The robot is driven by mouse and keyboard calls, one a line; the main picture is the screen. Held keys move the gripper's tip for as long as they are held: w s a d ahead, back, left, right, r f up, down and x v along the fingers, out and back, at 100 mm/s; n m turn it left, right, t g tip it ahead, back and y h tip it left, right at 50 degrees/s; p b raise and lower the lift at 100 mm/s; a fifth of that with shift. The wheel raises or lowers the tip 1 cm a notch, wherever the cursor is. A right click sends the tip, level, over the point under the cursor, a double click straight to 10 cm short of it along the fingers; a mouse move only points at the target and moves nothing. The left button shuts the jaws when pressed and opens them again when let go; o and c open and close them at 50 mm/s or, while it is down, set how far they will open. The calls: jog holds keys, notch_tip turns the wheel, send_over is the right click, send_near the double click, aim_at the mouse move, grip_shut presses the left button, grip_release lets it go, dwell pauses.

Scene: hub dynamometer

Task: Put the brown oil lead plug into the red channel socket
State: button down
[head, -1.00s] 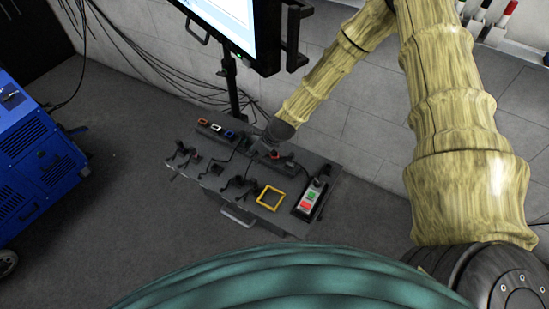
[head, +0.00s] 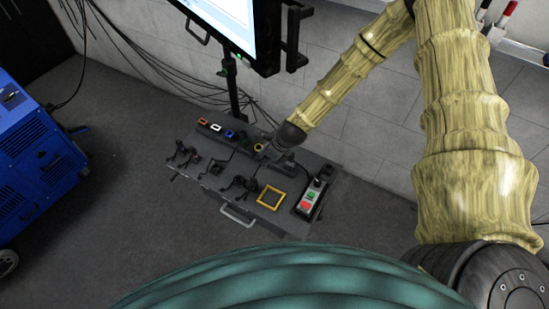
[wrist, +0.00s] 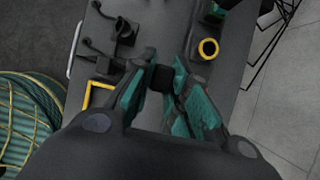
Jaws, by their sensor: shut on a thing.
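My gripper (wrist: 166,92), with teal fingers, is shut on a dark block, the plug (wrist: 162,78). Its brown colour does not show, and its lower end is hidden. In the head view my gripper (head: 278,147) is over the right part of the row at the back of the bench. A round yellow-ringed socket (head: 258,147) stands just left of it; it also shows in the wrist view (wrist: 208,49), up and right of the fingers, apart from the plug. No red socket is plainly visible; that spot is hidden by my gripper.
Orange, white and blue framed sockets (head: 216,127) line the back left of the grey bench (head: 235,202). Several black plugs with leads (head: 240,184) lie in front. A yellow square frame (head: 270,197) and a red-green button box (head: 309,199) are at the front right.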

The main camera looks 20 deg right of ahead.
jog(key=w+d, duration=0.5)
jog(key=d, duration=0.1)
jog(key=shift+d, duration=0.2)
dwell(1.4)
jog(key=shift+f, duration=0.15)
jog(key=shift+f, duration=0.35)
jog(key=shift+f+b, duration=1.4)
jog(key=shift+f, duration=0.1)
dwell(0.6)
jog(key=c, duration=1.3)
grip_release()
jog(key=shift+r, duration=0.1)
jog(key=v, duration=1.2)
